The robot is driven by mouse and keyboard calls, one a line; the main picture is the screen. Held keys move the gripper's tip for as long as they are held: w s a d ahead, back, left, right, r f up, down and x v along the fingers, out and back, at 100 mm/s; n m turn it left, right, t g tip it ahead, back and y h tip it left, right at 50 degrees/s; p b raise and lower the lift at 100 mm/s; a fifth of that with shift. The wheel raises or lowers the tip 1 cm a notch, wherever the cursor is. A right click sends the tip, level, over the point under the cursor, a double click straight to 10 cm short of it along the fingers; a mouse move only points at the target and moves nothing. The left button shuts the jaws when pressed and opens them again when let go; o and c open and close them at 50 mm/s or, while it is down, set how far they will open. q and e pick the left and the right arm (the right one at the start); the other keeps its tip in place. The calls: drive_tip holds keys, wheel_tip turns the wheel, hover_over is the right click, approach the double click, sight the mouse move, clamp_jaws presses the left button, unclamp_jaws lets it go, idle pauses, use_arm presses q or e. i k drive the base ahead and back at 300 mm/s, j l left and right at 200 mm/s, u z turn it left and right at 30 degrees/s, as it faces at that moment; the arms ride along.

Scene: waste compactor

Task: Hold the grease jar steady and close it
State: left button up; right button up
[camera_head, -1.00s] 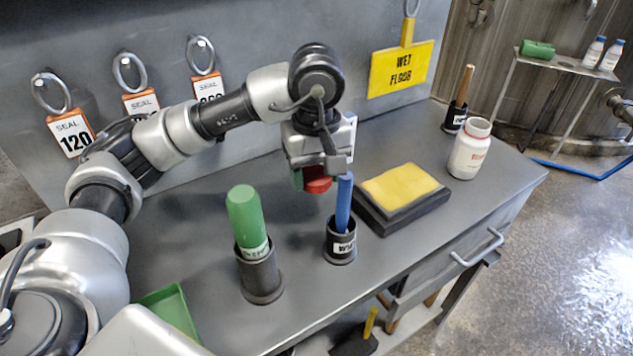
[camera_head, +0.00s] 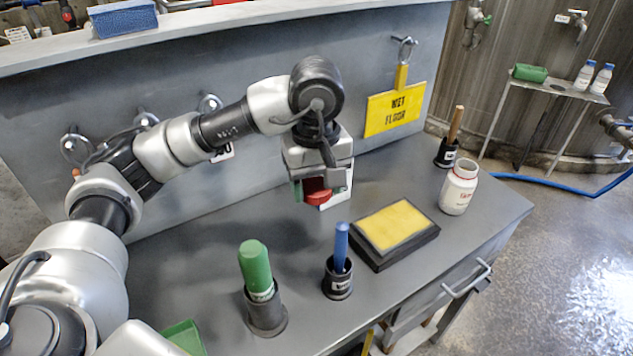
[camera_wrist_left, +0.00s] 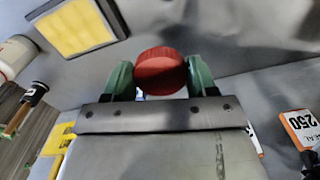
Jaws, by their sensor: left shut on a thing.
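My left gripper (camera_head: 318,192) hangs above the back of the grey bench, near the back panel. It is shut on a red lid (camera_head: 318,197). In the left wrist view the round red lid (camera_wrist_left: 160,71) sits between the two green fingertips. A white jar (camera_head: 458,190) with a red-lettered label stands upright and open-topped at the bench's right end, well apart from the gripper. Its lettering is too small to read. A white edge, probably this jar (camera_wrist_left: 10,58), shows in the left wrist view. My right gripper is not in view.
A yellow pad in a black tray (camera_head: 427,238) lies between gripper and jar. Holders with a green handle (camera_head: 255,265), a blue handle (camera_head: 341,245) and a wooden handle (camera_head: 455,125) stand on the bench.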

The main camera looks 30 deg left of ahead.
sight(461, 181)
drive_tip(key=k+l, duration=0.3)
drive_tip(key=k, duration=0.15)
drive_tip(key=k+l, duration=0.35)
drive_tip(key=k, duration=0.1)
